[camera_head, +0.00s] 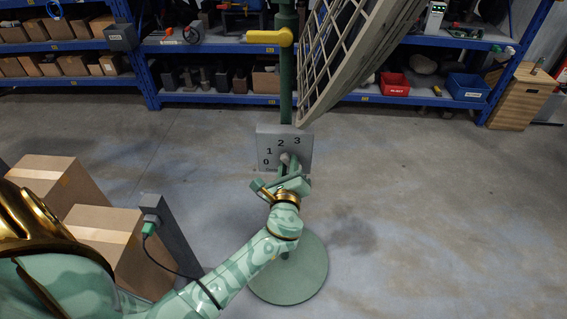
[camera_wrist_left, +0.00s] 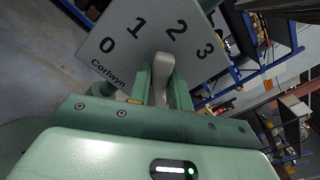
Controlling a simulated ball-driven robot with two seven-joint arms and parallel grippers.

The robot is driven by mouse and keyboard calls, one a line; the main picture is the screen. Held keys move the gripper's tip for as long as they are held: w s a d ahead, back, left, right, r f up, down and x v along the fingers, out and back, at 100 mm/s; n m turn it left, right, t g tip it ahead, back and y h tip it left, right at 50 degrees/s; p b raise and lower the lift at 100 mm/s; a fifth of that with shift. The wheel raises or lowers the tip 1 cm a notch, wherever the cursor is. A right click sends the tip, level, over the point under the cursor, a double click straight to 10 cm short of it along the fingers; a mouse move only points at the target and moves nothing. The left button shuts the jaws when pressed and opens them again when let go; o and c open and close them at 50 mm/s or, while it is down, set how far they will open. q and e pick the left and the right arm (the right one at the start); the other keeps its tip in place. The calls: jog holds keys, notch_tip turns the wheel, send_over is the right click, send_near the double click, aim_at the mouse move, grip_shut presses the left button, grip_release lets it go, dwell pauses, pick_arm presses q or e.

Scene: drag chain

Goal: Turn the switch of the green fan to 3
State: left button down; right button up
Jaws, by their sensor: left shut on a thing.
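The green fan has a green pole (camera_head: 286,85), a round green base (camera_head: 291,277) and a large pale grille (camera_head: 345,55) leaning to the upper right. Its grey switch panel (camera_head: 264,136), marked 0, 1, 2 and 3, also shows in the left wrist view (camera_wrist_left: 120,68). The grey switch knob (camera_wrist_left: 163,66) sits below the numbers. My left gripper (camera_head: 287,166) is at the panel, shut on the knob, with a finger on each side of it. The fingers partly hide the knob, and I cannot tell which number it points to. My right gripper is not in view.
Cardboard boxes (camera_head: 105,232) stand at the lower left beside a grey post (camera_head: 178,238) with a green plug and black cable. Blue shelving (camera_head: 225,98) runs along the back. A wooden cabinet (camera_head: 522,97) stands at the right. The floor right of the fan is clear.

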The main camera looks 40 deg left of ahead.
pick_arm(q)
jog(key=m+p, duration=0.1)
jog(key=m, duration=0.1)
jog(key=d+m+p, duration=0.1)
jog(key=m, duration=0.1)
jog(key=w+m+p, duration=0.1)
jog(key=m, duration=0.2)
jog(key=shift+d+r+p, duration=0.2)
jog(key=shift+d+p, duration=0.2)
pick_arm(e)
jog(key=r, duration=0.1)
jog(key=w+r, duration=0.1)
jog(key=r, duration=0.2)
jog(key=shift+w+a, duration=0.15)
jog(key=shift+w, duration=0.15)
pick_arm(q)
jog(key=shift+f, duration=0.1)
jog(key=c, duration=1.3)
grip_release()
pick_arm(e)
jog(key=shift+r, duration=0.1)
